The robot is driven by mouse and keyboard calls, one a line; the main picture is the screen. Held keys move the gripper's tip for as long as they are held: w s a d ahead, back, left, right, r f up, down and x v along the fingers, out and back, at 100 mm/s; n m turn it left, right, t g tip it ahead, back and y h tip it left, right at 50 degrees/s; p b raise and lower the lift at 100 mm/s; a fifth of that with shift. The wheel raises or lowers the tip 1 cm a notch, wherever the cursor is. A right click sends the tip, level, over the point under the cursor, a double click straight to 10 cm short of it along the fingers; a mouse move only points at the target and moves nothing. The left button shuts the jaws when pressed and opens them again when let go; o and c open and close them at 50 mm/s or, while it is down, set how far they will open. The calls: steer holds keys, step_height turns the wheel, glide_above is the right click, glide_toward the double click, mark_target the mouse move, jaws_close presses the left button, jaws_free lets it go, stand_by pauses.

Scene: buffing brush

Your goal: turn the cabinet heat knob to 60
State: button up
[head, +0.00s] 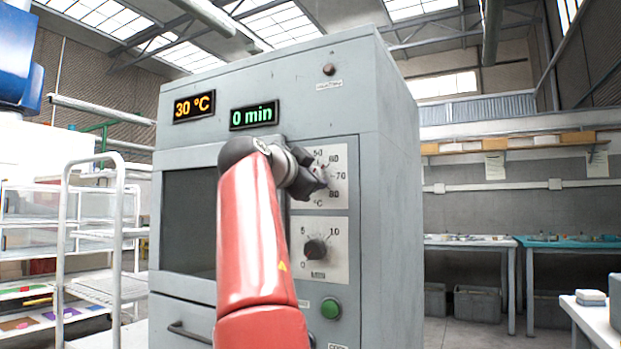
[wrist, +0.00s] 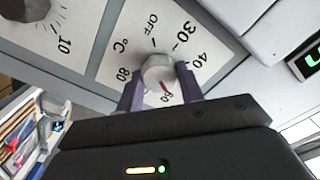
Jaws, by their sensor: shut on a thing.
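The heat knob (wrist: 158,70) is a light grey round knob on a white dial plate (wrist: 122,35), marked OFF, 30, 40, 60, 80 and °C in the wrist view. My gripper (wrist: 160,80) has its two purple fingers on either side of the knob and is shut on it. The red mark on the knob points at or close to the 60 label. The 50 and 70 labels are hidden behind the fingers there. In the head view my gripper (head: 314,180) covers most of the knob. The grey cabinet's temperature display (head: 194,107) reads 30 °C.
The timer knob (head: 315,250) sits just below on its own dial plate, with a green button (head: 331,308) under it. The time display (head: 254,115) reads 0 min. The cabinet's dark window (head: 188,220) is left of my arm. A rack (head: 118,240) stands at left.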

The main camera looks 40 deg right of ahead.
steer(key=shift+f+m, duration=0.15)
steer(key=shift+m, duration=1.05)
steer(key=o, duration=1)
steer(key=b+v, duration=0.2)
steer(key=v, duration=0.5)
steer(key=shift+a+b, duration=0.35)
